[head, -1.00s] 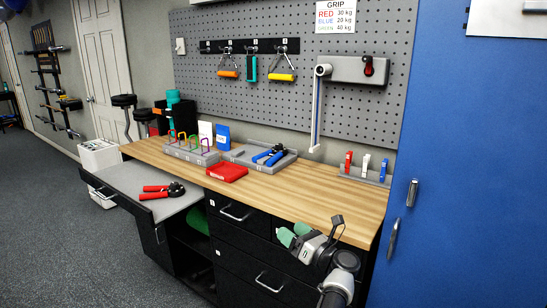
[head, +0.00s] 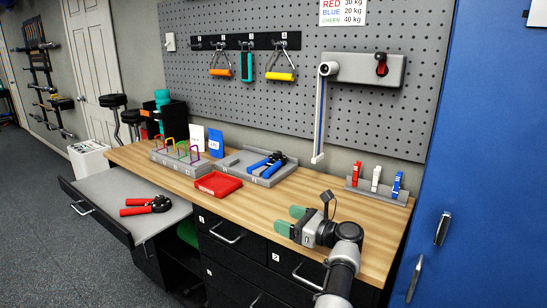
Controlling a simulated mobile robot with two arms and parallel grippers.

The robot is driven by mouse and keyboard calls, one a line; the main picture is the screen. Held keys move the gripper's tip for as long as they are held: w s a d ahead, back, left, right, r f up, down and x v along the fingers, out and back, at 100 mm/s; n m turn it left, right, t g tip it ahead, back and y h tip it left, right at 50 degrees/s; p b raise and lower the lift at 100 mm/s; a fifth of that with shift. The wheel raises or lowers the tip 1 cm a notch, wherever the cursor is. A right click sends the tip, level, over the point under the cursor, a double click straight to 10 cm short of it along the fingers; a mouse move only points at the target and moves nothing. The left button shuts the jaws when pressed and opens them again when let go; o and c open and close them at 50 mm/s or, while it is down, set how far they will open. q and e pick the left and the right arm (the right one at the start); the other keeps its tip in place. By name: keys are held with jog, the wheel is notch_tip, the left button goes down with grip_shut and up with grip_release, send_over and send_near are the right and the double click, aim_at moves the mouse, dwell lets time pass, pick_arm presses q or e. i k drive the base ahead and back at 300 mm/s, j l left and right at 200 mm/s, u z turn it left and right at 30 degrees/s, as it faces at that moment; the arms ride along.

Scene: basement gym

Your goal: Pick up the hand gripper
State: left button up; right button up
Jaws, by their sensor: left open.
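A hand gripper with red handles (head: 146,205) lies on the grey pull-out surface (head: 110,190) at the left. Another hand gripper with blue handles (head: 267,164) lies in a grey tray (head: 226,164) on the wooden bench. My left gripper (head: 290,220), with green finger pads, is open and empty over the bench's front edge. It is to the right of both hand grippers and apart from them. My right gripper is out of view.
A red tray (head: 218,184) and a rack with coloured loops (head: 178,162) sit on the wooden bench (head: 330,190). A holder with red, white and blue clips (head: 376,184) stands at its right end. A grey lever unit (head: 365,69) hangs above. A blue cabinet (head: 460,150) borders the right.

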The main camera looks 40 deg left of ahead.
aim_at(270, 164)
jog(key=i+j, duration=1.2)
jog(key=j, duration=0.1)
